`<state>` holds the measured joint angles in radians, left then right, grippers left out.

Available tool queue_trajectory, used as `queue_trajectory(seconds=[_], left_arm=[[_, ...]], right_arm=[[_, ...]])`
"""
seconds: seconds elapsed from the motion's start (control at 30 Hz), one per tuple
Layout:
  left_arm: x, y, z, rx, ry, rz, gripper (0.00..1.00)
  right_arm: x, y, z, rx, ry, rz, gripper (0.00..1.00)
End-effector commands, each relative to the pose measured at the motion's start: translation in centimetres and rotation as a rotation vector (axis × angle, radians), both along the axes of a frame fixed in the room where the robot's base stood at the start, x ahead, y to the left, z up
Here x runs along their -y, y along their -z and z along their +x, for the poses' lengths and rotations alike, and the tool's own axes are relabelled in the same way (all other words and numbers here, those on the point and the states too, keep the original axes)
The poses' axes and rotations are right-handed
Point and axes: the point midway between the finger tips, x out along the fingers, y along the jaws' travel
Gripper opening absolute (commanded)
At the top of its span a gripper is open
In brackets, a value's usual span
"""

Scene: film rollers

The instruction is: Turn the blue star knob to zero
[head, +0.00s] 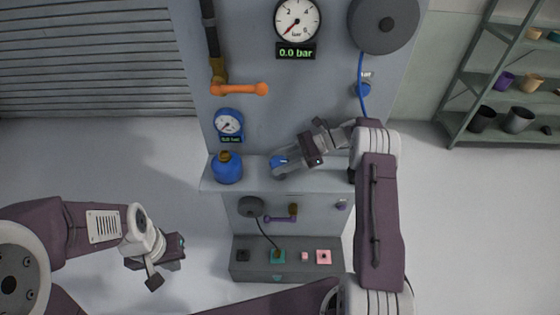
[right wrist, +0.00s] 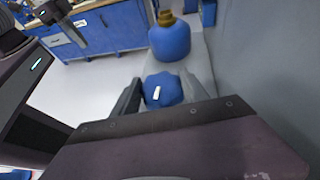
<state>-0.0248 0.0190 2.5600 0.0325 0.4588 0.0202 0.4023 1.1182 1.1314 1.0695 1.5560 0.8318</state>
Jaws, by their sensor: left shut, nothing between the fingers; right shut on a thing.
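The blue star knob (head: 279,161) is on the grey ledge of the panel, mostly covered by my right gripper in the head view. In the right wrist view the knob (right wrist: 172,83) sits between the two dark fingers and shows a white mark on its face. My right gripper (head: 282,168) is shut on it. My left gripper (head: 154,282) is shut and empty, hanging at the lower left, well away from the knob. I cannot read any scale around the knob.
A blue bottle (head: 227,170) with a brown cap stands left of the knob. Above are an orange lever (head: 240,89), a blue gauge (head: 228,123) and a large white gauge (head: 297,20) reading 0.0 bar. A grey control box (head: 241,271) with coloured buttons is below.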

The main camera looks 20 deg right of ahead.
Motion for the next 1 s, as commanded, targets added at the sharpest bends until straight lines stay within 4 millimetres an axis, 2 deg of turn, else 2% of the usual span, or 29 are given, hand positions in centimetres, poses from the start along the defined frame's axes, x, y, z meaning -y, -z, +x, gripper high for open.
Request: queue_trajectory(seconds=[0.1,0.13,0.2,0.57,0.67,0.77,1.0], left_arm=[[0.0,0.0,0.0,0.000,0.000,0.000,0.00],[0.0,0.0,0.0,0.000,0.000,0.000,0.00],[0.0,0.0,0.0,0.000,0.000,0.000,0.00],[0.0,-0.1,0.0,0.000,0.000,0.000,0.00],[0.0,-0.2,0.0,0.000,0.000,0.000,0.00],[0.0,-0.3,0.0,0.000,0.000,0.000,0.00],[0.0,-0.5,0.0,0.000,0.000,0.000,0.00]], right_arm=[[-0.1,0.0,0.0,-0.001,-0.002,0.001,0.11],[-0.1,0.0,0.0,0.000,-0.001,0.001,0.60],[-0.1,0.0,0.0,0.000,-0.001,0.001,0.74],[0.0,-0.5,0.0,0.002,0.000,0.000,0.74],[0.0,-2.1,0.0,0.003,0.001,-0.001,0.74],[-0.1,-4.5,0.0,0.004,-0.002,0.000,0.74],[4.2,-7.8,-4.4,0.002,0.005,-0.001,0.74]])
